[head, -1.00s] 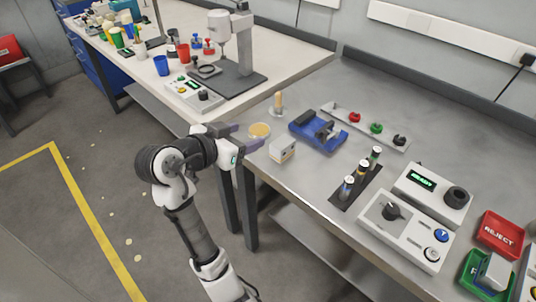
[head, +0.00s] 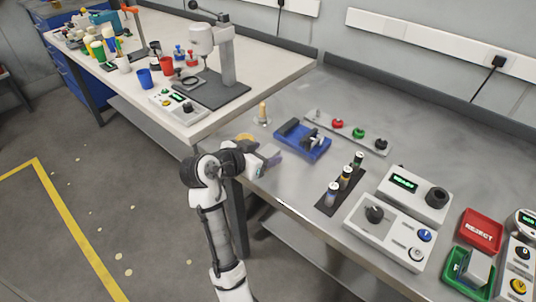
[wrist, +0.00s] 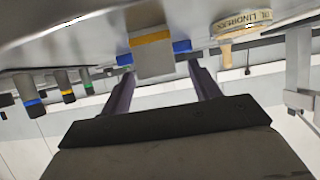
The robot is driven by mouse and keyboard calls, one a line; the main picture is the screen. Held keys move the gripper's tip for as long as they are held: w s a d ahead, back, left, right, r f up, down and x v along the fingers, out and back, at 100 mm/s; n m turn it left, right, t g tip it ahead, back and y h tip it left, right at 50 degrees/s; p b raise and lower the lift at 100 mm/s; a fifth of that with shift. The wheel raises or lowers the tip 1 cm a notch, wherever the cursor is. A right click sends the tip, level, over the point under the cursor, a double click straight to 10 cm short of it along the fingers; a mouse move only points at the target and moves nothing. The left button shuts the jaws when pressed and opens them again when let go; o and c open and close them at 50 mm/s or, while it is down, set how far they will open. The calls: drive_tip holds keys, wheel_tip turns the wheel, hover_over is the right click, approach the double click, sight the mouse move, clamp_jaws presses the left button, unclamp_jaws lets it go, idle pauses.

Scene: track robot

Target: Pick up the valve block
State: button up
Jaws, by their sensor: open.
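The valve block is a small light-grey block with a yellow-orange band. In the wrist view the block (wrist: 153,60) is straight ahead, at the gap between the fingertips. In the head view the block (head: 268,151) is at the near left edge of the steel bench, partly hidden by my gripper (head: 270,159). In the wrist view my gripper (wrist: 161,72) is open, with one dark purple finger on each side of the gap. I cannot tell whether the fingers touch the block.
A round tan labelled disc (wrist: 242,20) is beside the block. A blue fixture (head: 303,139), a wooden-handled tool (head: 263,114) and a dark rack (head: 340,190) of small cylinders stand nearby. Control boxes (head: 385,232) and red and green bins are further right.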

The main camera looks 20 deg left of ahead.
drive_tip(key=shift+x, duration=1.2)
drive_tip(key=shift+r, duration=0.1)
drive_tip(key=c, duration=1.2)
drive_tip(key=shift+c, duration=0.2)
drive_tip(key=shift+r, duration=0.1)
